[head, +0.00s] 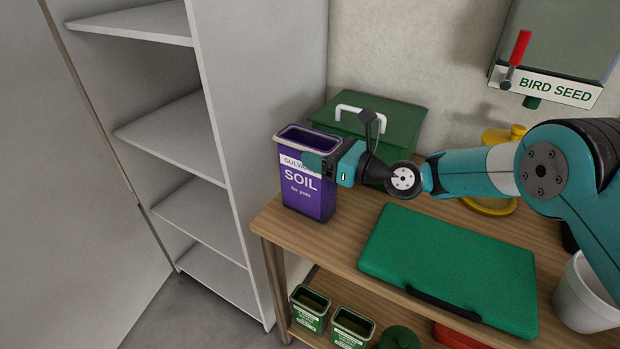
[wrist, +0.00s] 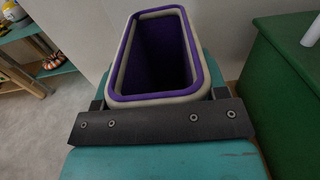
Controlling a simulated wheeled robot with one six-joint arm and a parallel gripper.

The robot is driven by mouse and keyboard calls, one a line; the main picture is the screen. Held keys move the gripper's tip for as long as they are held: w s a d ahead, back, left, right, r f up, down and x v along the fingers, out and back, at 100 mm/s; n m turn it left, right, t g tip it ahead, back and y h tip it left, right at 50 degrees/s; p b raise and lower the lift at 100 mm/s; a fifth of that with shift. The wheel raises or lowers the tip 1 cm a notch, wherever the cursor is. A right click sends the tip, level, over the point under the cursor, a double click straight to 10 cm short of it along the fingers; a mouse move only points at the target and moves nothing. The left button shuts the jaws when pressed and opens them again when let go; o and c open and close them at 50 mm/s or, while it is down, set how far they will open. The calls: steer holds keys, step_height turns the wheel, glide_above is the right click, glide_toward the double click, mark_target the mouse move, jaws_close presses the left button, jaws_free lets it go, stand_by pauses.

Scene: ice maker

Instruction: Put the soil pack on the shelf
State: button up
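The soil pack (head: 308,195) is a purple, open-topped container with a white label reading SOIL. It stands upright at the left end of the wooden table (head: 348,240). My gripper (head: 325,160) reaches it from the right, with one teal finger across its near face. In the wrist view, the pack's purple and cream rim (wrist: 158,98) sits between my fingers (wrist: 158,100), which lie close against both sides. My gripper looks shut on the pack. The white shelf unit (head: 178,134) stands to the left with several levels; the boards in view look empty.
A green box with a white handle (head: 395,125) stands behind the pack. A green case (head: 450,270) lies on the table to the right, near a white pot (head: 585,295). Small green tubs (head: 310,308) sit below. A bird seed dispenser (head: 560,50) hangs on the wall.

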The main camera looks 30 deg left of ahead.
steer(key=c, duration=0.9)
steer(key=shift+o, duration=0.2)
steer(key=shift+r, duration=0.2)
